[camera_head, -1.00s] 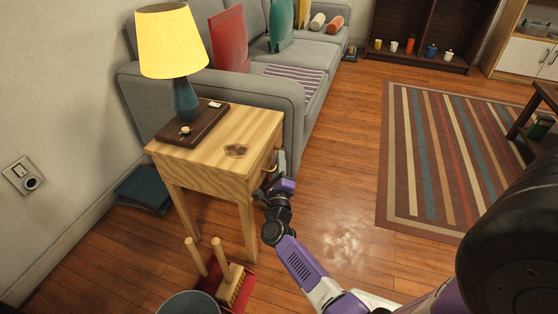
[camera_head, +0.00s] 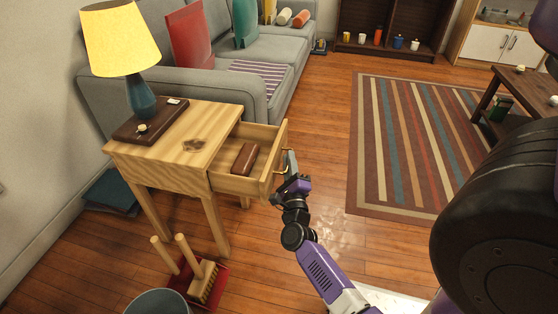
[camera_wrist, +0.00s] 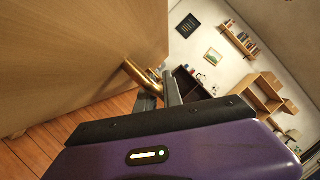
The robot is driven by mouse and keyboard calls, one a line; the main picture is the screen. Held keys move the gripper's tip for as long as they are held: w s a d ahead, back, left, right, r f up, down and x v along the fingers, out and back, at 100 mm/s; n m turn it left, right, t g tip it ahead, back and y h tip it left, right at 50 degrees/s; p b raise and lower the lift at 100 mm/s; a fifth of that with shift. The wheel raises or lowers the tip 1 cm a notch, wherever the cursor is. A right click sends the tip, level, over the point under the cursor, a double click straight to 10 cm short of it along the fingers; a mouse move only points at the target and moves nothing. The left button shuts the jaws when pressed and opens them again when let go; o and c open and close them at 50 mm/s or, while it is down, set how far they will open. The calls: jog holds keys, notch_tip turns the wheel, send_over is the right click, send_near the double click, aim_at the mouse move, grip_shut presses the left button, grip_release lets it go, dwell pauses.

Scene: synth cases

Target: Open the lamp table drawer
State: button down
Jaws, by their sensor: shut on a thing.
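The lamp table (camera_head: 160,150) is light wood with a drawer (camera_head: 262,140) that stands well out from its right side. A brown oblong case (camera_head: 245,158) lies inside the drawer. My gripper (camera_head: 289,168) is at the drawer's front, shut on its brass handle (camera_head: 280,172). In the wrist view the brass handle (camera_wrist: 135,75) runs from the wooden drawer front (camera_wrist: 75,50) to between my fingers (camera_wrist: 158,96). The handle's gripped part is mostly hidden by the fingers.
A yellow-shaded lamp (camera_head: 120,40) stands on a dark board on the tabletop. A brush (camera_head: 205,280), red dustpan and bucket (camera_head: 158,303) are on the floor in front. The grey sofa (camera_head: 225,90) is behind. Floor right of the drawer is open up to the striped rug (camera_head: 400,150).

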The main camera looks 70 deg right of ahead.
jog(key=shift+s, duration=0.7)
jog(key=c, duration=1.8)
grip_release()
jog(key=shift+o, duration=0.2)
jog(key=p+v, duration=0.1)
jog(key=v, duration=0.6)
jog(key=shift+s+a+p, duration=0.15)
jog(key=shift+a+p, duration=0.2)
jog(key=shift+p, duration=0.05)
jog(key=shift+a+f, duration=0.1)
